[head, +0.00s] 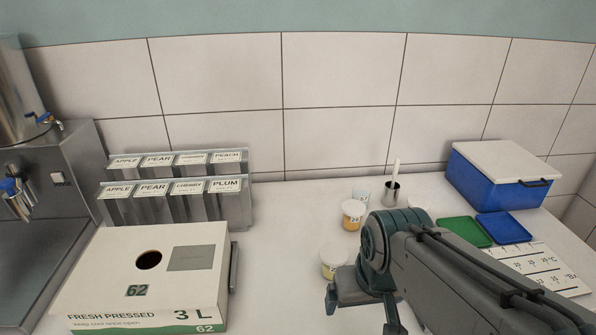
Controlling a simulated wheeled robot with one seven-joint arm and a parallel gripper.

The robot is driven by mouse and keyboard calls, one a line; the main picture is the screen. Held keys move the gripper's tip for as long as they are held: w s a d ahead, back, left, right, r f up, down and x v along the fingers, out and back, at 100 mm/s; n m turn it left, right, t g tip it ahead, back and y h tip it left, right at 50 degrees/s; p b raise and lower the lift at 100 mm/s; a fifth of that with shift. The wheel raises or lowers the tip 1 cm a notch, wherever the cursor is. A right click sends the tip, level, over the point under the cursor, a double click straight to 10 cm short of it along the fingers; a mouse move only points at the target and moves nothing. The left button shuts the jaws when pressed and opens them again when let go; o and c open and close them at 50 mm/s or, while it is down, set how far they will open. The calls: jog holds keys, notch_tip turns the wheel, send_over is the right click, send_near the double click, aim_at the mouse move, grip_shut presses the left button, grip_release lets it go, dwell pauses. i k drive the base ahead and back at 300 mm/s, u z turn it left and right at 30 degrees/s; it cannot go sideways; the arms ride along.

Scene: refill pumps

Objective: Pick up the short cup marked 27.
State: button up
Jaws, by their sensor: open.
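One cup (352,214) has a label number too small to read surely. A nearer cup (333,262) stands just left of my arm, its number not legible. A smaller pale cup (361,192) is farther back, and another (420,208) is mostly hidden behind my arm. I cannot tell which cup is marked 27. My gripper (363,316) is open, pointing down at the bottom edge of the view, right of and nearer than the near cup. Its fingertips are partly cut off.
A metal pot (391,192) with a white stick stands behind the cups. At right are a blue box (490,180) with a white lid, green (464,231) and blue (503,228) trays and a printed card (540,268). A juice carton (150,275) and labelled racks (175,205) stand left.

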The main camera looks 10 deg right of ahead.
aim_at(328, 273)
jog(key=u, duration=0.05)
jog(key=k, duration=0.5)
jog(key=u, duration=1.5)
jog(key=k, duration=0.75)
jog(key=z, duration=1.15)
jog(key=i, duration=1)
